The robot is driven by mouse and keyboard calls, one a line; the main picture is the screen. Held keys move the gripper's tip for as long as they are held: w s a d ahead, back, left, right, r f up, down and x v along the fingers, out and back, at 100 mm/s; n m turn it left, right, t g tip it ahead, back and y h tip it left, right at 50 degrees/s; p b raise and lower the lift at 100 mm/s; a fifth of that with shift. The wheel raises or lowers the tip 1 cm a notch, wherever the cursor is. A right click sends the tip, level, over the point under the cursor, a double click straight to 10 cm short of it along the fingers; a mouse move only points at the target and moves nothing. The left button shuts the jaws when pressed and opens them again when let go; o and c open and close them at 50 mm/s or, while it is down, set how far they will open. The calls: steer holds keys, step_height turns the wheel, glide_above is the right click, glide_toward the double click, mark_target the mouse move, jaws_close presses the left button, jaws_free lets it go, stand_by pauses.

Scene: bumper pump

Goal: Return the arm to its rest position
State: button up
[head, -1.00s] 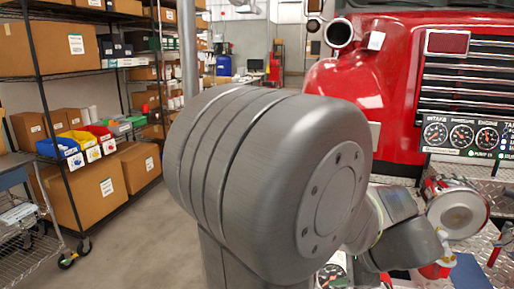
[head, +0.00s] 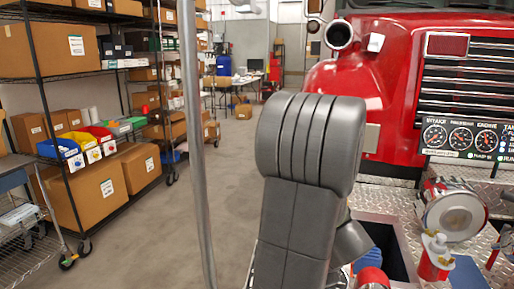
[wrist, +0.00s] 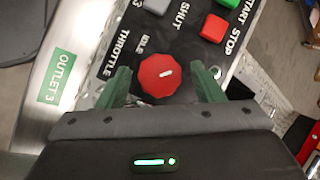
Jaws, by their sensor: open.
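My grey arm (head: 310,145) stands upright in the middle of the head view, before the red truck (head: 390,100). My gripper is hidden there. In the wrist view my gripper (wrist: 162,85) has its two green fingers spread apart, with nothing held between them. A round red knob (wrist: 160,75) with a white mark shows in the gap between the fingers. It sits on a black panel (wrist: 150,35) labelled throttle and idle. I cannot tell how far the fingertips are from it.
Green (wrist: 247,5) and red (wrist: 214,27) buttons sit on the panel near the right finger. A shelf of boxes (head: 95,185) stands at left. A grey pole (head: 195,150) rises between shelf and arm. Gauges and a capped round fitting (head: 455,212) are at right. The floor (head: 150,240) at left is clear.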

steer(key=n+g+h+p, duration=0.1)
steer(key=n, duration=0.2)
steer(key=n+g+h+p, duration=0.1)
steer(key=n+g+p, duration=0.1)
steer(key=n, duration=0.1)
steer(key=shift+w+a+r, duration=0.2)
steer(key=n, duration=0.2)
steer(key=n+g+h, duration=0.1)
steer(key=shift+w+a+n+h+p, duration=0.1)
steer(key=shift+n+h+p, duration=0.2)
steer(key=shift+n+p, duration=0.1)
steer(key=shift+f+n+g+h, duration=0.1)
steer(key=shift+n+g+h, duration=0.2)
steer(key=shift+n+h, duration=0.65)
steer(key=shift+n, duration=0.25)
